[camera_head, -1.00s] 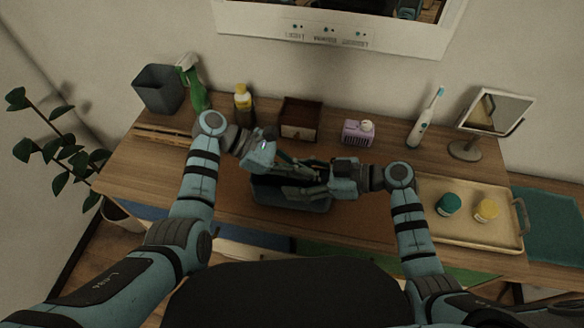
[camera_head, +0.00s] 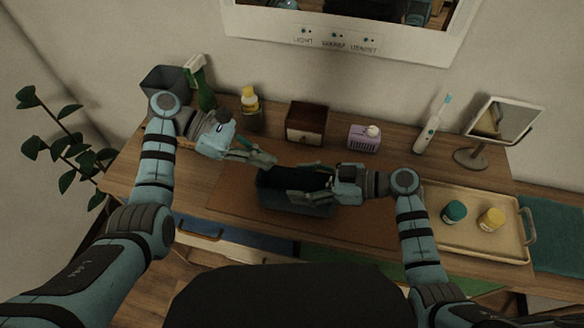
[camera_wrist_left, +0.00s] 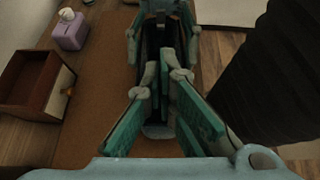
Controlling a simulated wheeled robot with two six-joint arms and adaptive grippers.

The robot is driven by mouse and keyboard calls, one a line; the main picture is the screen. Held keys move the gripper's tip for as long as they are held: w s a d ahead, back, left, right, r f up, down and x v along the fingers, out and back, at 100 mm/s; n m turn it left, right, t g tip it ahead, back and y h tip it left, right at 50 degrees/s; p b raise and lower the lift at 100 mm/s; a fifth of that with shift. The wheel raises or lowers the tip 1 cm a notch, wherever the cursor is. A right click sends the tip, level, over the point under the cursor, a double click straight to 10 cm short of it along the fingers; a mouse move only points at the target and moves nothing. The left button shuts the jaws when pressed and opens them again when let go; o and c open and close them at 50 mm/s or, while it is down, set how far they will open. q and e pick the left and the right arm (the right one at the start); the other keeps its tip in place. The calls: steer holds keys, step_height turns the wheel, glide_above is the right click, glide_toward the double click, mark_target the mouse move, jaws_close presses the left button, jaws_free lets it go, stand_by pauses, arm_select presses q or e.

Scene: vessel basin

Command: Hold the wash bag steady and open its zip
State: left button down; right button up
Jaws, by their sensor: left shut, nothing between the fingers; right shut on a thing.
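The wash bag (camera_head: 285,202) is a grey-blue pouch in the middle of the counter. Its top shows a long dark opening in the head view. My right gripper (camera_head: 296,184) is shut on the bag's right part, its fingers lying along the top. My left gripper (camera_head: 274,163) is shut and empty, its tips just above the bag's left end; I cannot tell if they touch it. In the left wrist view, my left fingers (camera_wrist_left: 163,80) stand over the bag, with my right gripper (camera_wrist_left: 160,22) beyond. The zip pull is too small or hidden to make out.
Behind the bag stand a green spray bottle (camera_head: 203,88), yellow-capped bottle (camera_head: 250,110), brown box (camera_head: 305,122) and purple dispenser (camera_head: 363,139). A toothbrush (camera_head: 432,128) and mirror (camera_head: 500,120) stand back right. A tray (camera_head: 470,241) with two jars lies right.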

steer(key=shift+f, duration=0.1)
steer(key=o, duration=1.1)
steer(key=shift+c, duration=0.2)
arm_select(q)
steer(key=shift+w+a+r, duration=0.25)
steer(key=shift+a+r, duration=0.05)
steer(key=shift+a, duration=0.25)
arm_select(e)
steer(key=o, duration=0.3)
steer(key=shift+w, duration=0.1)
steer(key=shift+d, duration=0.15)
glide_toward(331, 183)
steer(key=x, duration=0.2)
steer(key=f+x, duration=0.1)
steer(key=x, duration=0.1)
steer(key=shift+w, duration=0.35)
steer(key=shift+f, duration=0.1)
